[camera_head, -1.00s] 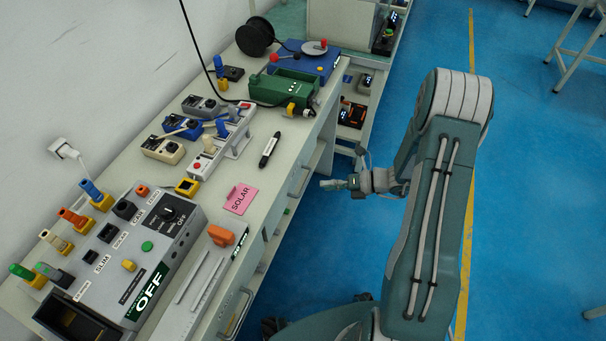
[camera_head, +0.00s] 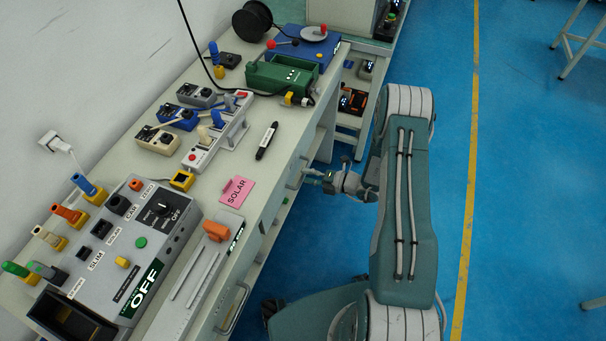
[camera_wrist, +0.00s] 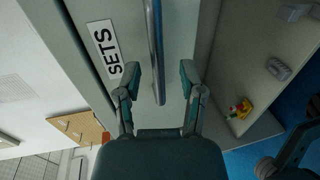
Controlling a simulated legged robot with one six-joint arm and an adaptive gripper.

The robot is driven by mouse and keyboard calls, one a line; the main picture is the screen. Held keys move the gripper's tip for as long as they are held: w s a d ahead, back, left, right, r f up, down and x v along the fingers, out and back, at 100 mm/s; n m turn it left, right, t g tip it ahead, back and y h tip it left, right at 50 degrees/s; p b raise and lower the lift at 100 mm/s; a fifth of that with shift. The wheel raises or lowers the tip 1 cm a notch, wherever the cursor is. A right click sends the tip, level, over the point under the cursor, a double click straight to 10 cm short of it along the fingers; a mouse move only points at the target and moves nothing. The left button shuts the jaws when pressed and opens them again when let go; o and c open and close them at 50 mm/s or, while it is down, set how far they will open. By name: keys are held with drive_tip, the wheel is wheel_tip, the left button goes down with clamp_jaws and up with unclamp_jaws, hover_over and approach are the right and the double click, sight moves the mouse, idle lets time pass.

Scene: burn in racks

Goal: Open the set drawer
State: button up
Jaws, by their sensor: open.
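The set drawer (camera_wrist: 125,20) has a front labelled "SETS" and a metal bar handle (camera_wrist: 155,50) in the wrist view. My gripper (camera_wrist: 160,80) is open, with one finger on each side of the handle's end. I cannot tell whether either finger touches the bar. In the head view my gripper (camera_head: 318,175) is at the side of the workbench, close to the drawer fronts. The drawer looks closed, though the head view shows its front only at a steep angle.
The workbench (camera_head: 262,165) holds a grey control box (camera_head: 150,240), a pink "SOLAR" card (camera_head: 237,191) and a green device (camera_head: 285,75). Another drawer handle (camera_head: 235,310) sticks out nearer to me. An open shelf (camera_wrist: 250,60) lies beside the drawer.

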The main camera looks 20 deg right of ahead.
drive_tip(key=shift+x, duration=1)
clamp_jaws()
drive_tip(key=shift+s, duration=0.1)
drive_tip(key=shift+d, duration=0.1)
drive_tip(key=f+v, duration=0.3)
drive_tip(key=v, duration=1.1)
drive_tip(key=d+f+v, duration=0.1)
drive_tip(key=f+v, duration=0.1)
drive_tip(key=v, duration=1.2)
drive_tip(key=shift+s+f, duration=0.35)
drive_tip(key=shift+f, duration=0.15)
drive_tip(key=shift+a, duration=0.1)
unclamp_jaws()
drive_tip(key=shift+w, duration=0.1)
